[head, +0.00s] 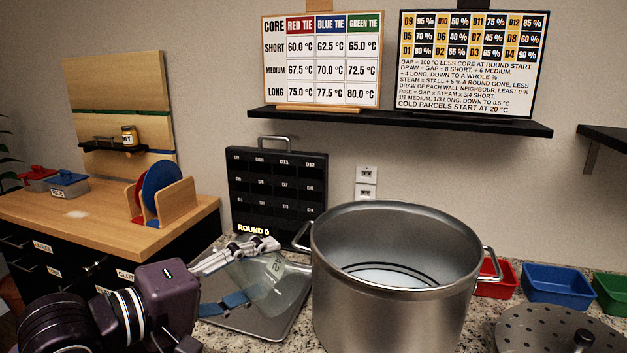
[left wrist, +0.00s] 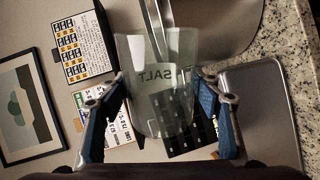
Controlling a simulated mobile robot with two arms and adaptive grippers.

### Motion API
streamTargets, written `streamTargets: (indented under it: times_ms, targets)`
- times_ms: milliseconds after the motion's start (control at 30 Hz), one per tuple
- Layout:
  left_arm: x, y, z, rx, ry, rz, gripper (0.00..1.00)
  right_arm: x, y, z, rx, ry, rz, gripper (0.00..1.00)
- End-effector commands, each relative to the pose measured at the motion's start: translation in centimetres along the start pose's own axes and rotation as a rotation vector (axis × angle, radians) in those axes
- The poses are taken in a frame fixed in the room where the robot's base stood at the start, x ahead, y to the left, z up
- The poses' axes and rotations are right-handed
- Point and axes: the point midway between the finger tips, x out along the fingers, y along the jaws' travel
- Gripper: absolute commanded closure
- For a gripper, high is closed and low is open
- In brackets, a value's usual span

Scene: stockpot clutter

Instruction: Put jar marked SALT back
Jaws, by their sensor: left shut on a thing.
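The jar marked SALT (head: 272,285) is a clear glass vessel, tilted, beside the stockpot in the head view. It also shows in the left wrist view (left wrist: 160,105), where the letters SALT read mirrored. My left gripper (head: 244,272) is shut on the jar; its blue fingers (left wrist: 160,88) press on either side of it. The jar is held above a grey metal tray (head: 210,290) on the counter. It looks empty, but I cannot be sure. My right gripper is in neither view.
A large open stockpot (head: 400,300) stands just right of the jar. A black slotted panel (head: 275,185) stands behind. Red (head: 497,280), blue (head: 558,284) and green (head: 612,291) bins sit right. A wooden counter (head: 95,215) at left holds lidded boxes, a disc rack and a small shelf (head: 112,149).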

Motion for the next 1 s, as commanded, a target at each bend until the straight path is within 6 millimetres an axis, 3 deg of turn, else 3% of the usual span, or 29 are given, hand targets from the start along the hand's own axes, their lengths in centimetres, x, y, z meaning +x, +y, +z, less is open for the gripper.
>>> streamTargets:
  times_ms: [367,700,1000]
  targets:
    - [-2.2,-8.0,2.0,0.007,-0.135,0.026,0.75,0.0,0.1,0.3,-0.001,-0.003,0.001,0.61]
    - [-8.2,-16.4,3.7,0.029,-0.208,0.039,0.75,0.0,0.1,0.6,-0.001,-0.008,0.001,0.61]
    - [-11.7,-19.2,4.2,0.036,-0.198,0.040,0.75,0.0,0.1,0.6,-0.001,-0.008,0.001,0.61]
